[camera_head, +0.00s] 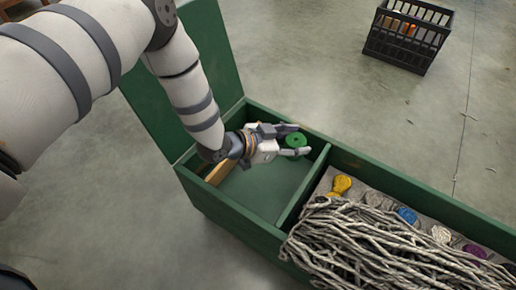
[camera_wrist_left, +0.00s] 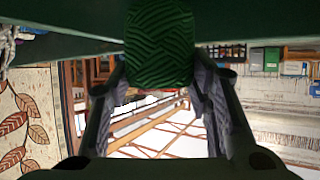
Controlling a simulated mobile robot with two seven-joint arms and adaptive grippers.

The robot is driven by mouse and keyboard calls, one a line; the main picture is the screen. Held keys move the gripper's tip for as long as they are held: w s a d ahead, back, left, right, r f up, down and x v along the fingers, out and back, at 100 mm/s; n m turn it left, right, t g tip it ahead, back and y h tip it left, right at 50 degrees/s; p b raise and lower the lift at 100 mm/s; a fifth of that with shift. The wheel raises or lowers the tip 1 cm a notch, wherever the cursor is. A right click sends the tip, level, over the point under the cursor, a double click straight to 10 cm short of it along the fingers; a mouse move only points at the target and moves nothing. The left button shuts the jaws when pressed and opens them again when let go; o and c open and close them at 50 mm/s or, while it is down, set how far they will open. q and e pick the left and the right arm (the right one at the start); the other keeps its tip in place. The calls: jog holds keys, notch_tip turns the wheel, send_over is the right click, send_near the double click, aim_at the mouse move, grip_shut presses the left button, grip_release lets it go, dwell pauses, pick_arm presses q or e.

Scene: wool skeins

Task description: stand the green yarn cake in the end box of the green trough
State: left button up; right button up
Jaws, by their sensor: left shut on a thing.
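The green trough (camera_head: 232,225) stands on the floor, its end box (camera_head: 262,190) at the left and closed off by a divider (camera_head: 303,187). My left gripper (camera_head: 300,140) is over the far part of this box, its fingers pointing right. It is shut on the green yarn cake (camera_head: 295,141), which shows between the fingers. In the left wrist view the ridged green cake (camera_wrist_left: 160,45) sits between the fingertips. Whether the cake touches the box floor or wall cannot be told. My right gripper is not in view.
A wooden piece (camera_head: 219,171) lies at the left end of the box, partly behind my gripper. A green panel (camera_head: 215,60) rises behind it. Beyond the divider lie grey strands (camera_head: 360,240) and several coloured skeins, one yellow (camera_head: 341,185). A black crate (camera_head: 408,38) stands on the floor.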

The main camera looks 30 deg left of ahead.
pick_arm(q)
jog(key=shift+s+f, duration=0.1)
jog(key=shift+f, duration=0.2)
notch_tip(320, 180, down, 10)
jog(key=b, duration=0.5)
jog(key=shift+r, duration=0.3)
jog(key=shift+f, duration=0.1)
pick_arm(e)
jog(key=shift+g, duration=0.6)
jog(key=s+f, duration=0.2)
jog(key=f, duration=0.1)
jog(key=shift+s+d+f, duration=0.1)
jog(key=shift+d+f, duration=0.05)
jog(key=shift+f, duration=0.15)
pick_arm(q)
jog(key=o, duration=1.1)
jog(key=shift+f, duration=0.1)
jog(key=shift+o, duration=0.2)
